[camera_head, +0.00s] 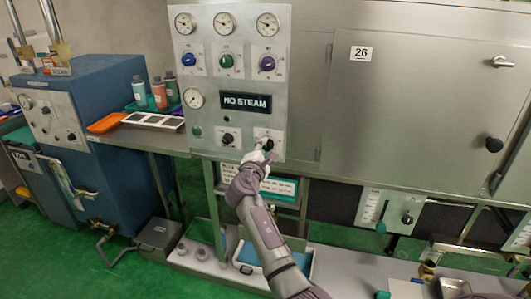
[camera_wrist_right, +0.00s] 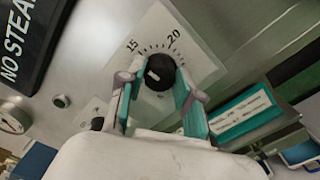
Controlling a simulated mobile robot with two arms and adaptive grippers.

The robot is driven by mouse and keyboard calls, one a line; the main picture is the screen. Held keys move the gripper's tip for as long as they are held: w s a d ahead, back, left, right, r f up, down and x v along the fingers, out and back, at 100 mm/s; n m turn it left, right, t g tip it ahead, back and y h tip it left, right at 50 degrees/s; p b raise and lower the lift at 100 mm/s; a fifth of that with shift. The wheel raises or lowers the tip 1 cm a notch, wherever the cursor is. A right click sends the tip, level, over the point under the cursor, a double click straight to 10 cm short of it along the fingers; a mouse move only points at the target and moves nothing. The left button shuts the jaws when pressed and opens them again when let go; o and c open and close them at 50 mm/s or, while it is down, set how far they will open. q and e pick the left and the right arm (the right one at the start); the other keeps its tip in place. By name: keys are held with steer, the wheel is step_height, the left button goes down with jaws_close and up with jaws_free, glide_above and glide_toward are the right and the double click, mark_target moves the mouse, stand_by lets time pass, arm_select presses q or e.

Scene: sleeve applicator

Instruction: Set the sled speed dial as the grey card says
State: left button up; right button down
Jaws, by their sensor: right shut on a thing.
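The black dial knob (camera_wrist_right: 159,70) sits on a white scale plate (camera_wrist_right: 178,42) with black ticks and the numbers 15 and 20. A short white mark shows on the knob; its exact reading is hard to tell. My right gripper (camera_wrist_right: 157,84) has its teal-lined fingers on either side of the knob and is shut on it. In the head view the right gripper (camera_head: 260,151) reaches the panel's lower right dial. A pale card (camera_head: 281,187) with handwriting is in a teal frame below the panel, partly behind my arm; its words are too small to read. My left gripper is not in view.
The steel panel (camera_head: 181,121) holds gauges, coloured knobs and a NO STEAM sign (camera_head: 246,102). Another black knob (camera_head: 227,139) is left of my gripper. A shelf edge (camera_head: 325,174) runs below the panel. A blue machine (camera_head: 105,95) stands at left.

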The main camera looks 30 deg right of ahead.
steer(key=shift+f, duration=0.1)
stand_by(0.4)
steer(key=c, duration=0.8)
jaws_free()
steer(key=shift+o, duration=0.2)
steer(key=shift+a, duration=0.1)
steer(key=v, duration=1.2)
